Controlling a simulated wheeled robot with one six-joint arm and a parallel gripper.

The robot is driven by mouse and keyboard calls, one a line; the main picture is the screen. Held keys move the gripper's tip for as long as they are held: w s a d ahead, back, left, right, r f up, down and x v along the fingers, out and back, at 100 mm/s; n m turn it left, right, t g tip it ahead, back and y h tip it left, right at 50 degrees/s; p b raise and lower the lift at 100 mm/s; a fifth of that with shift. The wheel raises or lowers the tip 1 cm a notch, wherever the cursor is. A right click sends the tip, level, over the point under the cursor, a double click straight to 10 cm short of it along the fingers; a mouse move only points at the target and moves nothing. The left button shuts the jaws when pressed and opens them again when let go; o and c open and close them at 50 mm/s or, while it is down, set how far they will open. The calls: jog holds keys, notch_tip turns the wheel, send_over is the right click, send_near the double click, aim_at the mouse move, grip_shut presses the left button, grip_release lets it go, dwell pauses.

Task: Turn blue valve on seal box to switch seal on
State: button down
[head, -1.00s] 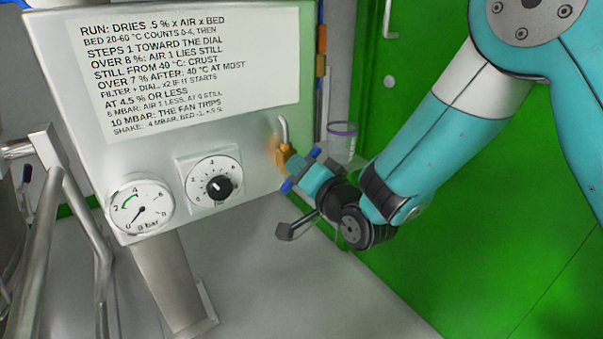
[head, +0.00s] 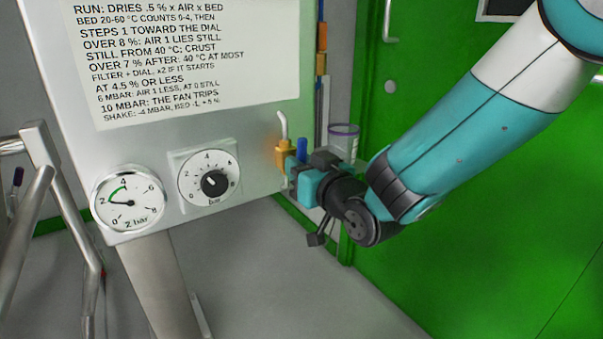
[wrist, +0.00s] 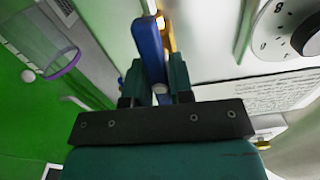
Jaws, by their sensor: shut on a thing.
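The grey seal box (head: 250,150) stands at the left in the head view. A brass valve body (head: 284,157) with a bent pipe sits at its right side. The valve's blue handle (head: 302,150) shows upright beside it. My gripper (head: 292,170) reaches in from the right and is shut on the handle. In the wrist view the blue handle (wrist: 149,48) lies between the two fingers of my gripper (wrist: 160,75). Part of the handle is hidden by the fingers. The round gauge (head: 128,203) has its needle near 2, within reach of the green arc's lower end.
A black knob dial (head: 212,183) and a printed sign (head: 180,60) are on the box front. A clear cup with a purple rim (head: 344,140) is just behind my gripper. A green door (head: 480,220) fills the right. Metal rails (head: 25,200) stand at the left.

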jog(key=shift+n, duration=0.4)
jog(key=c, duration=1)
grip_release()
jog(key=b+v, duration=1.4)
jog(key=v, duration=0.3)
jog(key=shift+d+b, duration=0.2)
jog(key=shift+b, duration=0.15)
jog(key=shift+s, duration=0.1)
